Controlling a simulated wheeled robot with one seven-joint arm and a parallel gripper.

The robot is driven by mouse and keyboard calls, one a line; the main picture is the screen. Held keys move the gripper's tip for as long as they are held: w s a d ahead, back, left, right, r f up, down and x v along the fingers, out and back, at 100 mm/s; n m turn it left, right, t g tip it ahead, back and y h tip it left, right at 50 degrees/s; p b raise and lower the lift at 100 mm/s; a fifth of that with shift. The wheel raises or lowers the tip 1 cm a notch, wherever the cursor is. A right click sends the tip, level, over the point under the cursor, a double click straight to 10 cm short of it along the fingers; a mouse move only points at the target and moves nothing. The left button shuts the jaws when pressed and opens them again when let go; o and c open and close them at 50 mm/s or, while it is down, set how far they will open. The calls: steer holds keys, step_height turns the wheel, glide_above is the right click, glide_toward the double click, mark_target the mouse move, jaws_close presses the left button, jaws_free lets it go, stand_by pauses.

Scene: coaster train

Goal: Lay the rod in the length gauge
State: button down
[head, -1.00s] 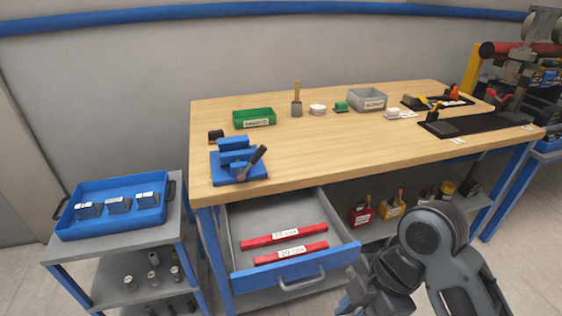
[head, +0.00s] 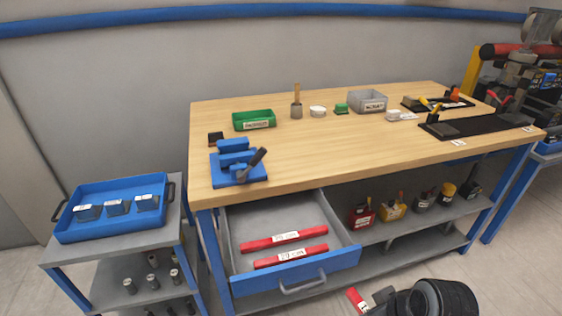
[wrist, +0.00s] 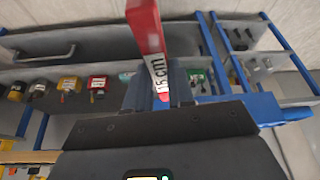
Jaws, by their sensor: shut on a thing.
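My gripper (head: 372,300) is low in front of the bench, at the bottom of the head view. It is shut on a red rod (head: 356,298). In the wrist view the rod (wrist: 146,28) sticks out beyond the fingers (wrist: 163,88), with a white label that seems to read 15 cm. Two other red rods, an upper one (head: 258,243) and a lower one (head: 270,262), lie in the open drawer (head: 232,221). I cannot tell for sure which thing is the length gauge; a blue fixture with a dark lever (head: 222,177) stands at the bench's left front.
The drawer juts out from the bench (head: 330,150). A blue tray (head: 110,236) sits on a cart at left. A green bin (head: 243,125), a grey bin (head: 368,108) and dark mats (head: 485,124) are on the bench. Its middle is clear. Padlocks and other small items fill the lower shelf.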

steer(key=f+m, duration=0.1)
steer(key=w+d+f+m+h, duration=0.1)
steer(key=m, duration=0.1)
steer(key=d+f+m+h, duration=0.1)
steer(key=m, duration=0.1)
steer(key=shift+w+d+f, duration=0.2)
steer(key=shift+w+d, duration=0.05)
steer(key=shift+w+r, duration=0.1)
